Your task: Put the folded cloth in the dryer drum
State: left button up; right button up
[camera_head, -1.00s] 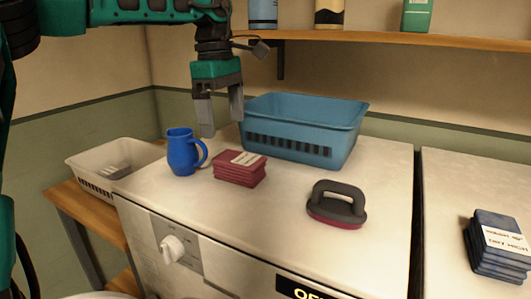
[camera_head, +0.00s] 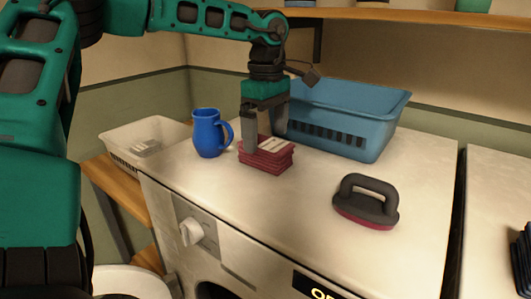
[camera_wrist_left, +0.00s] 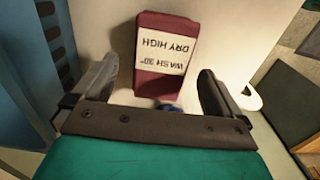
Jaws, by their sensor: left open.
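A dark red folded cloth (camera_head: 266,160) lies as a flat stack on top of the white front-loading machine. Its pale label reads "WASH 30° DRY HIGH" in the left wrist view (camera_wrist_left: 162,78). My left gripper (camera_head: 266,138) points down at the cloth, jaws open and empty. In the left wrist view the cloth shows ahead, between the lines of the two fingers (camera_wrist_left: 157,80). I cannot tell whether a finger touches it. The machine's drum opening (camera_head: 212,291) shows only as a dark edge at the bottom. My right gripper is not in view.
A blue mug (camera_head: 208,134) stands close left of the cloth. A blue basket (camera_head: 385,125) stands behind it, and a grey-handled brush (camera_head: 366,203) lies to the right. A white basket (camera_head: 120,145) is at far left. Dark folded cloth (camera_head: 522,262) lies at the right edge.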

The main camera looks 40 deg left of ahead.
aim_at(265, 142)
pick_arm(q)
notch_tip(265, 142, down, 4)
jog(key=shift+a+r, duration=0.1)
jog(key=shift+r, duration=0.1)
jog(key=c, duration=1.1)
